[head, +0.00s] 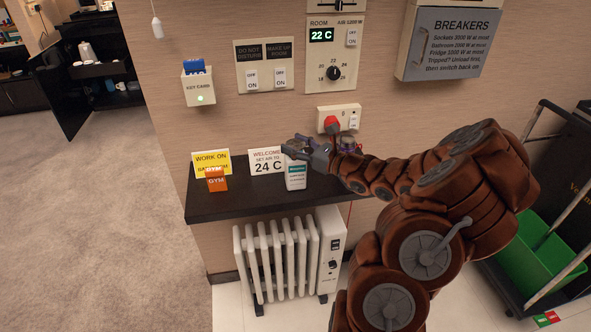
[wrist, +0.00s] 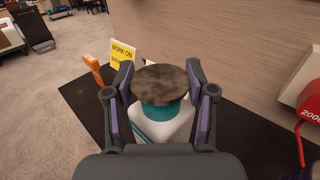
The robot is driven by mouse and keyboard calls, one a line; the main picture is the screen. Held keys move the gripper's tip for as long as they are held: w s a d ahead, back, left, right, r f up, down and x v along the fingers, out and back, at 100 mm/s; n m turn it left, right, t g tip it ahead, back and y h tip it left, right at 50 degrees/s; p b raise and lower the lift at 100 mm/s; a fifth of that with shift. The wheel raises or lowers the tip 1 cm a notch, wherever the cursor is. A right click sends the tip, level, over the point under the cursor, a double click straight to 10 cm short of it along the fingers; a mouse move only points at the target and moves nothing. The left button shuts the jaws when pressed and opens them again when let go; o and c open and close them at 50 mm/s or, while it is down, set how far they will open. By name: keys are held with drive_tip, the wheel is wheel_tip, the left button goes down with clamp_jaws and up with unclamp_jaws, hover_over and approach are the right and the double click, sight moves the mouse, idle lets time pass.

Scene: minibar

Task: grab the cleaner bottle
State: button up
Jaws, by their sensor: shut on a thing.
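The cleaner bottle (head: 296,178) is white with a teal label and stands upright on the dark shelf (head: 245,208) at the wall. My gripper (head: 303,150) is at its top, coming in from the right. In the wrist view the bottle (wrist: 178,128) shows a white body, a teal collar and a mottled brown round top. My gripper (wrist: 160,92) has one finger on each side of the top and is shut on it. The bottle's lower part is hidden in the wrist view.
A welcome card (head: 266,161) stands just left of the bottle. A yellow card (head: 211,160) and an orange gym tag (head: 216,180) stand farther left. A red plug (head: 331,122) sits in the wall socket behind my arm. A white radiator (head: 285,258) stands below the shelf.

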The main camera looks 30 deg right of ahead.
clamp_jaws()
